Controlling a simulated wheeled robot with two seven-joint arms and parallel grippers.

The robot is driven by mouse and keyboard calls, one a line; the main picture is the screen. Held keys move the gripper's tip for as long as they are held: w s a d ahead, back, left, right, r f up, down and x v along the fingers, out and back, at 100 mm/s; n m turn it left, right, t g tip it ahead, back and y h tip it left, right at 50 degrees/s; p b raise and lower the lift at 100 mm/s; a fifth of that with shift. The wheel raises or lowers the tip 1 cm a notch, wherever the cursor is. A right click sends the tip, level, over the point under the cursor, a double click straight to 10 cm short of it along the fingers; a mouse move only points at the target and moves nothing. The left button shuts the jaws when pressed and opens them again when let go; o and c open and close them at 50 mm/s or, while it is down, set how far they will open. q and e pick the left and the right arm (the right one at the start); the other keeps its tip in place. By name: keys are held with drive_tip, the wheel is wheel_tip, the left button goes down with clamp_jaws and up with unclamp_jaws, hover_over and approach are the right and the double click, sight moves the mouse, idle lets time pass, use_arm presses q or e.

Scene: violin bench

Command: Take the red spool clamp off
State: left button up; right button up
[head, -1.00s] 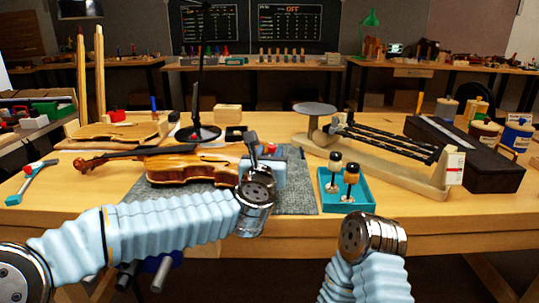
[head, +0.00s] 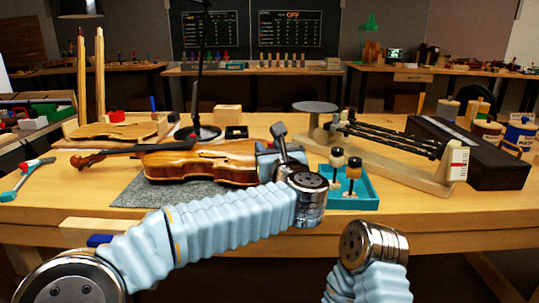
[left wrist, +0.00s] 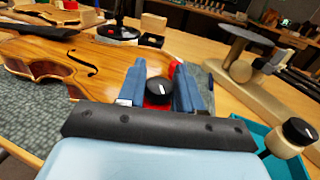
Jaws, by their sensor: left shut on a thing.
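The violin (head: 205,163) lies on its back on a grey mat (head: 150,194), with its neck to the left. My left gripper (left wrist: 157,82) is at the violin's right end, by the body's edge. Its two blue fingers are shut on the red spool clamp (left wrist: 159,92), whose round black knob faces the left wrist camera, with red showing around it. In the head view the gripper and my wrist hide the clamp. I cannot tell whether the clamp still touches the violin's edge. My right arm shows at the bottom, but its fingers are out of sight.
A teal tray (head: 368,200) with two black-topped spool clamps stands just right of the left gripper. A beige stand with dark rods (head: 390,138) and a long dark box (head: 480,165) lie further right. A lamp base (head: 198,132) stands behind the violin.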

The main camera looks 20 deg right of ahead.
use_arm(q)
drive_tip(key=shift+f+n+y, duration=0.1)
drive_tip(key=shift+n+y, duration=0.4)
drive_tip(key=shift+y, duration=0.2)
drive_tip(key=o, duration=1)
drive_tip(key=s+b, duration=0.1)
drive_tip(key=s, duration=0.3)
drive_tip(key=s+d+b, duration=0.1)
drive_tip(key=s, duration=0.4)
drive_tip(key=s+b, duration=0.1)
drive_tip(key=s, duration=0.3)
drive_tip(key=shift+s+d, duration=0.3)
drive_tip(key=shift+s, duration=0.05)
